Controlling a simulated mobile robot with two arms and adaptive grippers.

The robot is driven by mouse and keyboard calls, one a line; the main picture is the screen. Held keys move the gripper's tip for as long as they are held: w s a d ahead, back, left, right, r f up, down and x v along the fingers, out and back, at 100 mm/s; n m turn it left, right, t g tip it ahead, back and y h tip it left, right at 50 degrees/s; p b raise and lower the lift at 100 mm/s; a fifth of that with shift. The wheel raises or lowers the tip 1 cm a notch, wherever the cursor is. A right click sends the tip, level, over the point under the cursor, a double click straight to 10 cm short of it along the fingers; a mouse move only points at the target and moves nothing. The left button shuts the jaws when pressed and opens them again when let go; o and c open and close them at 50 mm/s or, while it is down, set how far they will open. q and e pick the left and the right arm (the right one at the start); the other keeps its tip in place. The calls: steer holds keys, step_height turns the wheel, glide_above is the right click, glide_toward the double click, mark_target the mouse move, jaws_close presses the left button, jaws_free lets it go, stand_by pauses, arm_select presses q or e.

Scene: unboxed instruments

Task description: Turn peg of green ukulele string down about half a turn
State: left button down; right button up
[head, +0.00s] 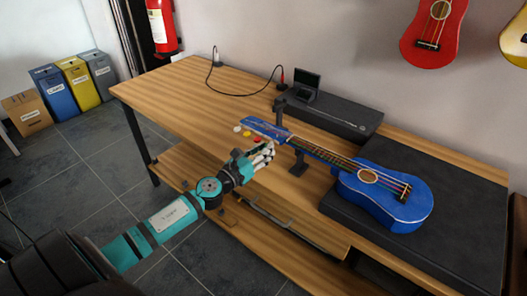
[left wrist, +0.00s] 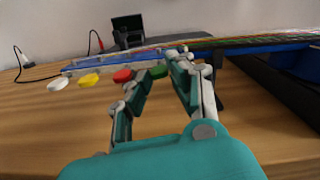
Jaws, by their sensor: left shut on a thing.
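The blue ukulele (head: 390,200) lies with its body on a dark mat at the right, its neck held up by a dark stand (head: 298,165). Its headstock (head: 262,128) points left. In the left wrist view, white (left wrist: 58,83), yellow (left wrist: 88,79), red (left wrist: 122,75) and green (left wrist: 158,71) pegs stick out along the headstock's near side. My left gripper (head: 268,154) is at the headstock's near side. In the left wrist view its fingers (left wrist: 162,76) are shut on the green peg, one on each side. The fingertips partly hide the peg. My right gripper is out of view.
The wooden table (head: 180,85) is clear at the left. A black box (head: 335,112) and a small display (head: 306,82) stand behind the headstock, with a cable (head: 235,94) across the table. A red ukulele (head: 433,35) hangs on the wall.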

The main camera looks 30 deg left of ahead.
arm_select(q)
steer(key=shift+m, duration=0.9)
steer(key=c, duration=1.5)
jaws_free()
steer(key=shift+o, duration=0.2)
steer(key=s, duration=1.2)
steer(key=shift+a, duration=0.45)
